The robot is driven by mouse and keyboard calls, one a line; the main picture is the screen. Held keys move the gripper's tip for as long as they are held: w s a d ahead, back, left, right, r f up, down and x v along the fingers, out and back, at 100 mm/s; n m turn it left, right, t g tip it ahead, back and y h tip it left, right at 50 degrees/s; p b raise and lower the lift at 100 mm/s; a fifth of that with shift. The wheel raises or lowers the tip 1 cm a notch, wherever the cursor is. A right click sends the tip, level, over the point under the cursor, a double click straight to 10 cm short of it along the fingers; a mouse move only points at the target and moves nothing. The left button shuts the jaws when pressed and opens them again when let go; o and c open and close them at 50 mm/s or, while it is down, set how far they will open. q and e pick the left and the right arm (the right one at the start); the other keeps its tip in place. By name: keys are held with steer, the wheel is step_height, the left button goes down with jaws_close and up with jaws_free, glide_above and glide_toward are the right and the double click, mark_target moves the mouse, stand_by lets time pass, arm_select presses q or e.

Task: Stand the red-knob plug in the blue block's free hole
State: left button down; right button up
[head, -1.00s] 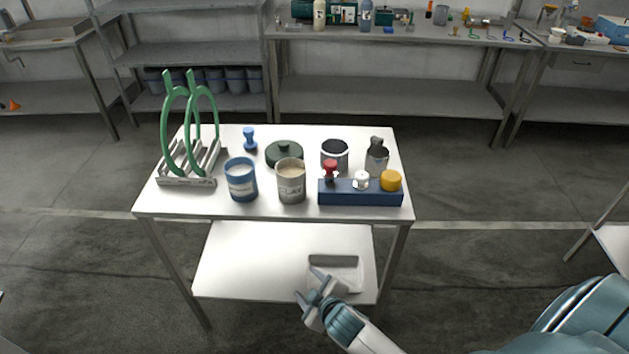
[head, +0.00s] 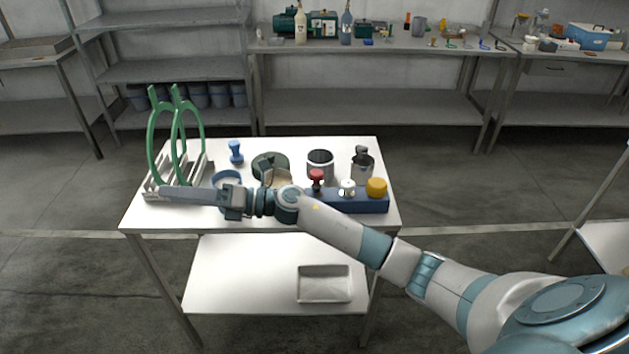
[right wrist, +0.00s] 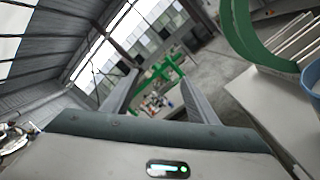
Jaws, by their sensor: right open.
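The red-knob plug (head: 316,178) stands upright at the left end of the blue block (head: 352,204); I cannot tell whether it is in the block or just behind it. A white knob (head: 347,187) and a yellow knob (head: 377,187) sit on the block to its right. No free hole can be made out. My right gripper (head: 168,192) is open and empty, pointing left across the table's front, well left of the red-knob plug. Its spread fingers show in the right wrist view (right wrist: 156,90). My left gripper is not in view.
A rack with green rings (head: 175,130) stands by my right gripper. My right arm partly hides a blue cup (head: 226,176) and a beige cup (head: 276,177). Behind are a blue plug (head: 236,152), a dark lid (head: 268,163) and metal pots (head: 320,163). A tray (head: 324,285) is on the lower shelf.

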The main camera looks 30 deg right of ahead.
steer(key=w+d+n+g+h, duration=0.2)
steer(key=d+n+g+h, duration=0.75)
steer(key=d+n, duration=0.5)
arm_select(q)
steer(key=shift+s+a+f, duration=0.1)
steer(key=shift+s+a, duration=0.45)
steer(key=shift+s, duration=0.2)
arm_select(e)
steer(key=s+d+r+h, duration=0.1)
steer(key=d+r+h, duration=0.1)
steer(key=d, duration=0.5)
steer(key=d+r+m+h, duration=0.1)
steer(key=d+r+h, duration=0.2)
steer(key=d, duration=0.4)
steer(key=s+d+r+h, duration=0.1)
steer(key=d+r+h, duration=0.1)
steer(key=d, duration=0.5)
steer(key=shift+s+d+r+h, duration=0.15)
steer(key=shift+s+r+h, duration=0.2)
steer(key=shift+r, duration=0.3)
steer(key=shift+f+g, duration=0.15)
steer(key=shift+g, duration=0.1)
steer(key=p, duration=0.5)
glide_above(321, 171)
step_height(321, 171, down, 11)
steer(key=shift+r, duration=0.15)
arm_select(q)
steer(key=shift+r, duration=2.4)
arm_select(e)
steer(key=shift+f, duration=0.65)
